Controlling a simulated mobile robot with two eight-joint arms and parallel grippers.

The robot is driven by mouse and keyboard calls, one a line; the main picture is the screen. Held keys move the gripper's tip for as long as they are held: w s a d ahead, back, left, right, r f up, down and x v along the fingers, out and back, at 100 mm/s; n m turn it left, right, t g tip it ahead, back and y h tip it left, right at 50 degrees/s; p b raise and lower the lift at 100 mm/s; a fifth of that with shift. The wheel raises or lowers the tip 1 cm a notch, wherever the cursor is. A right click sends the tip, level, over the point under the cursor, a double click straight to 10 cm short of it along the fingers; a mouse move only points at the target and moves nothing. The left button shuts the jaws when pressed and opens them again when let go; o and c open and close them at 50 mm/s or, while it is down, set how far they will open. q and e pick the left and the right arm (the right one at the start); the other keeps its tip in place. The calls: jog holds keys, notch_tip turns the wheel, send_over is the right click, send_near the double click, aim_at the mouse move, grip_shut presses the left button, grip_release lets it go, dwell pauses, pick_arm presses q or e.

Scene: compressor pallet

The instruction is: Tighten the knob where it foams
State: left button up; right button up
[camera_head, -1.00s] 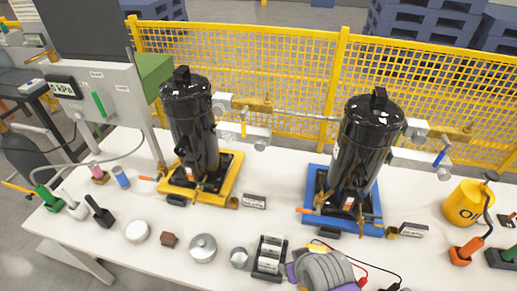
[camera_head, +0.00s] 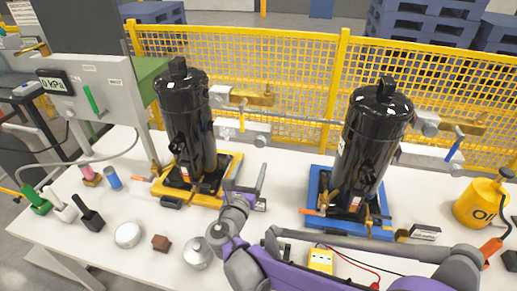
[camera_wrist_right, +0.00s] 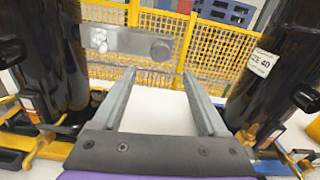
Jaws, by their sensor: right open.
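Two black compressors stand on pallets, the left one (camera_head: 186,118) on a yellow base (camera_head: 229,172), the right one (camera_head: 372,138) on a blue base (camera_head: 314,195). Beside the left one is a grey bar (camera_head: 240,132) with a round grey knob (camera_head: 260,141) at its end. In the right wrist view, white froth (camera_wrist_right: 98,39) shows on this bar, left of the knob (camera_wrist_right: 160,49). The right bar (camera_head: 420,153) shows no clear foam. My right gripper (camera_head: 246,183) is open and empty, below and short of the left knob. My left gripper is out of view.
A yellow mesh fence (camera_head: 300,85) stands behind the table (camera_head: 283,165). A yellow oil can (camera_head: 480,203) is at the right. A yellow meter (camera_head: 321,259) lies near my right arm.

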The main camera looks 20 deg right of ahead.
aim_at(259, 144)
jog(key=x, duration=1)
jog(key=shift+w+d+r, duration=0.1)
jog(key=shift+w+d, duration=0.05)
jog(key=shift+w, duration=0.15)
jog(key=shift+c, duration=0.3)
grip_shut()
